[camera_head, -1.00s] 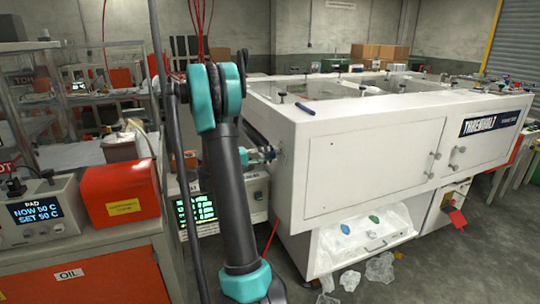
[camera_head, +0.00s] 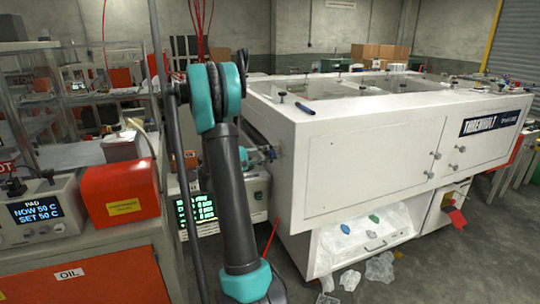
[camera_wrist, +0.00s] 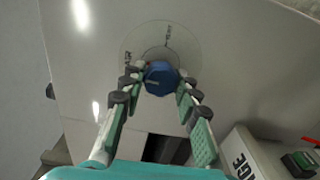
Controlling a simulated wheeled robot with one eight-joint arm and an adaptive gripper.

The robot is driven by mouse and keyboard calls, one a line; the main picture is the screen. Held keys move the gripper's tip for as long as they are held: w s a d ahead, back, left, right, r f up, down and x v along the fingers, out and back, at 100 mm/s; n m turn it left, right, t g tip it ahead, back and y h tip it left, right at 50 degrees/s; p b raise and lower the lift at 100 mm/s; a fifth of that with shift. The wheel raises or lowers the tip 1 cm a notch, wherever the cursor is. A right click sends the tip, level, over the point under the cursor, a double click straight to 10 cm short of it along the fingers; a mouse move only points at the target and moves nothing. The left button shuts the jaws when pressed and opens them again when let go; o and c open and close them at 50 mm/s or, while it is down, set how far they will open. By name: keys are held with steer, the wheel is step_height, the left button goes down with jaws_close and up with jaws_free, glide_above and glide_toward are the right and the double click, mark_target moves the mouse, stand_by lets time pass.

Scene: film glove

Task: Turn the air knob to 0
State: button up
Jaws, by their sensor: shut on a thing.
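The air knob is a blue knob (camera_wrist: 161,78) at the centre of a round dial plate (camera_wrist: 135,42) on a white panel in the wrist view. The dial has small dark marks, too small to read surely. My gripper (camera_wrist: 162,80) has one finger on each side of the knob and is shut on it. In the head view my gripper (camera_head: 262,156) is at the left end wall of the white machine (camera_head: 345,175), partly hidden behind my arm. The knob's pointer direction cannot be told.
A pale box with a lit green display (camera_head: 196,209) stands low beside the machine, close under my arm. A pad heater (camera_head: 42,212) and a red box (camera_head: 121,192) stand on the left bench. Clear bags (camera_head: 380,265) lie on the floor.

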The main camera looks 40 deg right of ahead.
steer(key=o, duration=1.2)
steer(key=v, duration=1.2)
steer(key=shift+f, duration=0.1)
